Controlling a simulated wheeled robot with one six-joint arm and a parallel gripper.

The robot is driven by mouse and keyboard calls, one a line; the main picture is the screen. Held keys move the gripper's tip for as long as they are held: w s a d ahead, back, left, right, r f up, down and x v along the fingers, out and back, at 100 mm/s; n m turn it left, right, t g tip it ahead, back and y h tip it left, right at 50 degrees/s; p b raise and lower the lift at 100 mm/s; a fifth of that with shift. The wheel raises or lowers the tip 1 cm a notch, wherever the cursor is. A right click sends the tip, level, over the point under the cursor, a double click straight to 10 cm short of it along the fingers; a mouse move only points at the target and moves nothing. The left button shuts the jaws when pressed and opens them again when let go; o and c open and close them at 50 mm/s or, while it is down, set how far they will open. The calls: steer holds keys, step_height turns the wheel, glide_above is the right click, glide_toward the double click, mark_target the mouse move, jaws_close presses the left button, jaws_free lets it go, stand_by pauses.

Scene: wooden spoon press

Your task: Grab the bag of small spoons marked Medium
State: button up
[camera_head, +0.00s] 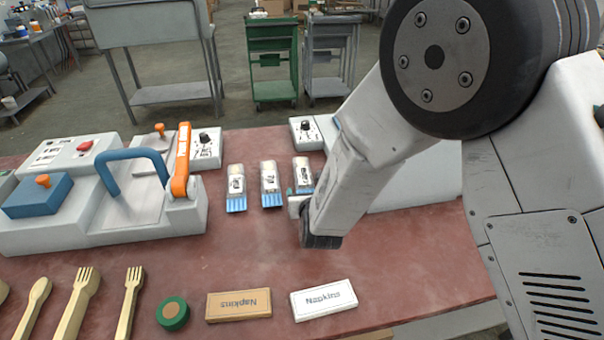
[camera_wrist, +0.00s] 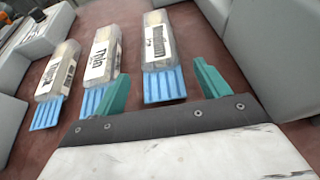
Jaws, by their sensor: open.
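Three clear bags with blue ends lie in a row on the red table. In the wrist view, the rightmost bag (camera_wrist: 157,48) has a label that appears to read Medium. The middle bag (camera_wrist: 102,58) reads Thin; the left bag's label (camera_wrist: 62,72) is hard to read. My gripper (camera_wrist: 162,70) is open, with one teal finger to each side of the rightmost bag's blue end. I see a gap on both sides and cannot tell the finger height. In the head view, the rightmost bag (camera_head: 302,170) is just beyond my gripper (camera_head: 297,190), partly hidden by it.
A white machine with a blue handle (camera_head: 122,155) and orange lever (camera_head: 181,165) stands left. A grey-white block (camera_head: 420,175) stands right of the bags. Wooden forks (camera_head: 78,300), a green roll (camera_head: 172,313) and two napkin packs (camera_head: 238,304) (camera_head: 324,298) lie in front.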

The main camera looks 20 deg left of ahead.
mark_target(306, 187)
steer(key=x, duration=0.5)
steer(key=shift+w, duration=0.35)
steer(key=shift+a, duration=0.1)
steer(key=c, duration=1)
steer(key=shift+c, duration=0.2)
